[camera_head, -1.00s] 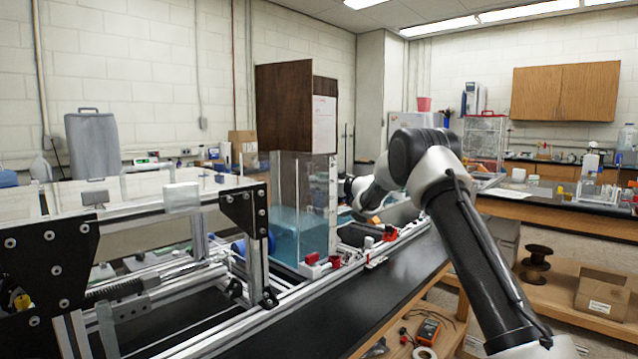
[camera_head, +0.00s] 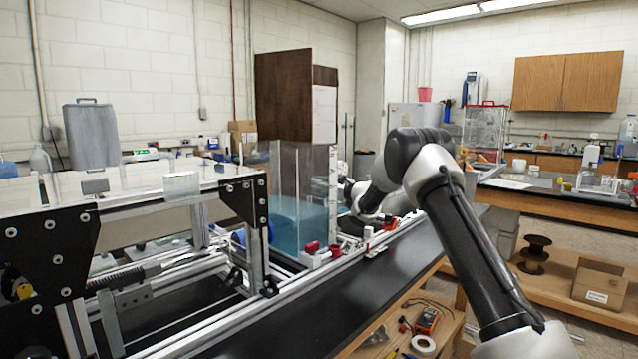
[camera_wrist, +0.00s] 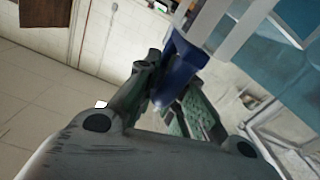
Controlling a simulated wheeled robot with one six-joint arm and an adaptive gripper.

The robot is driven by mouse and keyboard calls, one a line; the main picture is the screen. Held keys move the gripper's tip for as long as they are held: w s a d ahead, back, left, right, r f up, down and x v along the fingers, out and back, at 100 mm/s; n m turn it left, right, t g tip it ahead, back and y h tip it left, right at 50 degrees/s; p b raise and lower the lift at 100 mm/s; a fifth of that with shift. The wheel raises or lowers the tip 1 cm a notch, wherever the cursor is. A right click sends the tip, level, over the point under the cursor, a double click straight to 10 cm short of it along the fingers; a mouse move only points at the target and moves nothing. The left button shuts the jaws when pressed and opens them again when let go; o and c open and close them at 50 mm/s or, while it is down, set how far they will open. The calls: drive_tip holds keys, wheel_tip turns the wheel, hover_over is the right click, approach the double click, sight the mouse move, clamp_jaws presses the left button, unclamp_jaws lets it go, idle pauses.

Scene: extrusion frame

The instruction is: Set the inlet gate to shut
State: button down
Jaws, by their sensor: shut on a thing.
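In the wrist view my gripper (camera_wrist: 172,88) is shut on a dark blue handle-like part (camera_wrist: 184,62). The blue part sits at the end of pale grey bars that run to the upper right. I cannot tell for certain that it is the inlet gate's handle, nor read its setting. In the head view a clear tank (camera_head: 283,185) with blue water stands on the metal frame. My arm reaches to the tank's right side, and my wrist is low there; the gripper's fingers are hidden from this view.
Red fittings (camera_head: 312,247) line the rail by the tank. The black bench top (camera_head: 345,290) in front is mostly clear. A wooden shelf (camera_head: 565,272) at right holds a spool (camera_head: 536,252) and a cardboard box (camera_head: 598,285).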

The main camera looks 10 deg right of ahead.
drive_tip(key=c, duration=1.5)
unclamp_jaws()
drive_tip(key=shift+s+f, duration=0.1)
drive_tip(key=shift+f, duration=0.1)
drive_tip(key=shift+o, duration=0.2)
drive_tip(key=shift+f, duration=0.1)
drive_tip(key=shift+d, duration=0.1)
drive_tip(key=shift+s+d, duration=0.15)
drive_tip(key=shift+s, duration=0.05)
drive_tip(key=v, duration=1.1)
drive_tip(key=shift+s+d, duration=0.1)
